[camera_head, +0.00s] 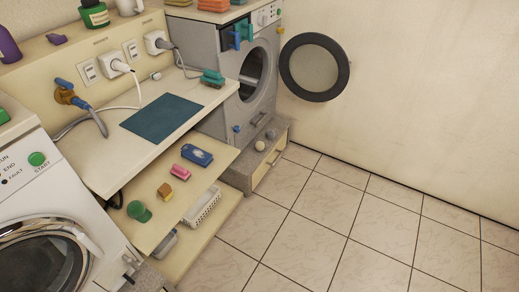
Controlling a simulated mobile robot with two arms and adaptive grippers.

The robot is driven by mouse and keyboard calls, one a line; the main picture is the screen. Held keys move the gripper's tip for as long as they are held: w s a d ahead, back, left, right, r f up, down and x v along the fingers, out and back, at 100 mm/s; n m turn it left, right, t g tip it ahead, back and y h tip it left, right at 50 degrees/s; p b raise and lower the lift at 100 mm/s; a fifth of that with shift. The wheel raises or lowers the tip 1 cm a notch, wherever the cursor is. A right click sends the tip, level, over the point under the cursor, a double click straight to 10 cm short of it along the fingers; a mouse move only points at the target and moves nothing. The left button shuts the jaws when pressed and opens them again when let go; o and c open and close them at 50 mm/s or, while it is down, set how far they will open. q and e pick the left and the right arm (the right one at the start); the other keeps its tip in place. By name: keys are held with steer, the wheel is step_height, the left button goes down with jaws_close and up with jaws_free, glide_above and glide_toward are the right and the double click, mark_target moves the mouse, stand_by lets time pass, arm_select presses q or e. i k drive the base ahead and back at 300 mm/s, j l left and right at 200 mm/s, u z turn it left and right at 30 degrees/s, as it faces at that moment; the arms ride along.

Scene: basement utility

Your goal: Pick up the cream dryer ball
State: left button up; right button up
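A small cream dryer ball (260,146) rests on the ledge of the grey pedestal (236,175) below the front of the grey dryer (252,105). A darker grey ball (270,134) sits just behind it and to the right. The dryer's round door (314,67) stands wide open to the right, above and beyond the ball. Neither of my grippers shows in this view, so nothing is seen near the ball.
A counter with a dark teal mat (162,116) is left of the dryer. A white washer (40,220) stands at left. The tiled floor (330,220) is clear.

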mark_target(260, 145)
steer(key=i+u, duration=0.1)
steer(key=u, duration=0.4)
steer(key=i+l+u, duration=0.3)
steer(key=l+u, duration=0.3)
steer(key=i+l+u, duration=0.15)
steer(key=l+u, duration=0.15)
steer(key=i+l+u, duration=0.1)
steer(key=l+u, duration=0.25)
